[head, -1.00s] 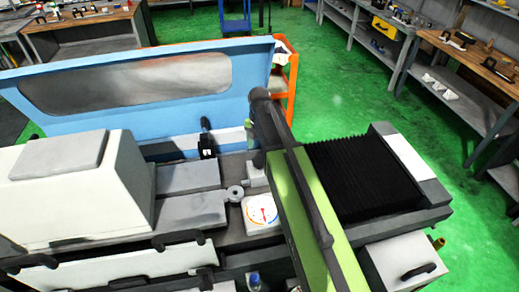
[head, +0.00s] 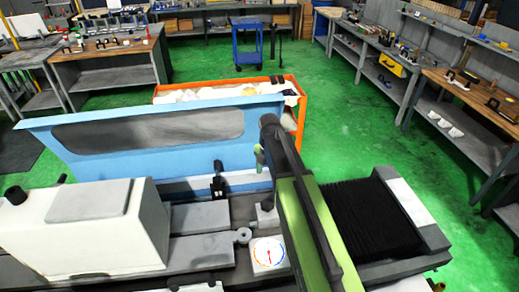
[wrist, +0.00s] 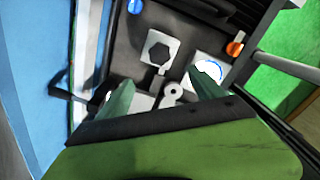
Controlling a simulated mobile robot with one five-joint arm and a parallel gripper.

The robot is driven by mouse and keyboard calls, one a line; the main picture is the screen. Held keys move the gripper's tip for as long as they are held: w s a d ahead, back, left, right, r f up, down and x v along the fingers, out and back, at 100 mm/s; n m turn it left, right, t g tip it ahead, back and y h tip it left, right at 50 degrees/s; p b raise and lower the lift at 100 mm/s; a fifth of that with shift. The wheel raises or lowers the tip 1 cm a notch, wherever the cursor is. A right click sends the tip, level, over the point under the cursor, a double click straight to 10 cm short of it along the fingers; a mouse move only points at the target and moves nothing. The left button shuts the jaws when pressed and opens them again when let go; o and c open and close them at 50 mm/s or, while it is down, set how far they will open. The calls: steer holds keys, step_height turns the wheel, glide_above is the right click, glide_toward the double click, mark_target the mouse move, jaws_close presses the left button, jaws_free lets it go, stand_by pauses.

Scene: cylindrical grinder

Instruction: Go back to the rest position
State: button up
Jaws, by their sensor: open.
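My gripper (wrist: 162,92) is open and empty in the wrist view, its two pale green fingers apart above the grinder bed. In the head view one green finger (head: 259,156) shows at the far end of my raised arm, and the rest is hidden by the arm. The cylindrical grinder (head: 205,250) lies below, with a white dial gauge (head: 268,254) left of my arm. The dial also shows in the wrist view (wrist: 208,70), close to the right finger in the picture.
The blue window panel (head: 150,135) stands along the grinder's far side. An orange cart (head: 290,90) is behind it. Black bellows (head: 370,215) lie right of my arm. Workbenches (head: 470,100) line the right side. Green floor (head: 345,140) is clear between.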

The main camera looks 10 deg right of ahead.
steer(key=s+f+m+b, duration=0.4)
steer(key=f+m+b, duration=0.3)
steer(key=s+f+m+b, duration=0.5)
steer(key=f+m+b, duration=0.2)
steer(key=m, duration=0.1)
steer(key=s+f+m+b, duration=0.5)
steer(key=f+m+b, duration=0.2)
steer(key=m, duration=0.1)
steer(key=shift+s+f+m, duration=0.2)
steer(key=shift+s+m, duration=0.05)
steer(key=shift+m, duration=0.45)
steer(key=shift+r, duration=0.15)
